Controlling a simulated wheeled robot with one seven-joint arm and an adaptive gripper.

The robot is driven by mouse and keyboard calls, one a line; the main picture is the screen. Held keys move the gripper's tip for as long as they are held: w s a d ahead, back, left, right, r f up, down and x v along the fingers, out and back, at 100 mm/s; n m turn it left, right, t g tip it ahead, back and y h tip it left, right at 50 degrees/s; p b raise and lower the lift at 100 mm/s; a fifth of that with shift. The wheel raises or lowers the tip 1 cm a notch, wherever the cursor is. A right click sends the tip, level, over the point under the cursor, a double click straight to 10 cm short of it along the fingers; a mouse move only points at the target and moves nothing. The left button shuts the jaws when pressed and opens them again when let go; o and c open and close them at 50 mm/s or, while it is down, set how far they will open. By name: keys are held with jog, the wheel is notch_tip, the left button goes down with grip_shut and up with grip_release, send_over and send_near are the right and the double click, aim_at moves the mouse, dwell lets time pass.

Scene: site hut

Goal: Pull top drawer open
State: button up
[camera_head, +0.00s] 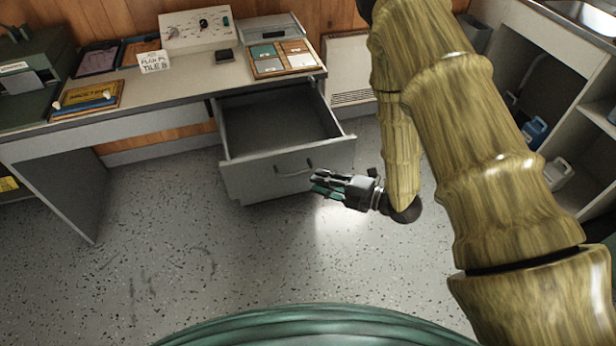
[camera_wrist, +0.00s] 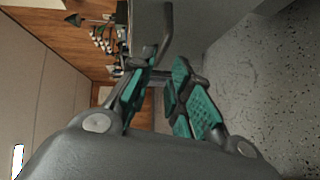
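The grey top drawer (camera_head: 262,172) under the desk is pulled well out, and its empty inside shows from above. Its dark bar handle (camera_head: 293,171) is on the front panel; it also shows near the fingertips in the wrist view (camera_wrist: 167,30). My gripper (camera_head: 320,186) is just in front of the drawer front, a little right of and below the handle. In the wrist view its teal-padded fingers (camera_wrist: 158,82) stand apart with a gap and nothing clearly between them. Whether a fingertip touches the handle I cannot tell.
The desk top (camera_head: 185,95) holds a control panel box (camera_head: 197,30), a sample tray (camera_head: 282,58), a sign and a yellow book. A white heater (camera_head: 347,68) stands behind the drawer. Shelves (camera_head: 562,110) with bottles are at right. The speckled floor (camera_head: 150,260) in front is clear.

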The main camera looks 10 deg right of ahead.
jog(key=shift+v, duration=1.5)
jog(key=shift+f, duration=0.1)
jog(key=s+d+f+m+g+h+p, duration=0.2)
jog(key=s+d+f+m+h+p, duration=0.4)
jog(key=s+f+m+h, duration=0.7)
jog(key=s+d+m+g+p, duration=0.3)
jog(key=s+m+g, duration=0.4)
jog(key=s+m, duration=0.8)
jog(key=shift+s+r, duration=0.45)
jog(key=shift+s, duration=0.75)
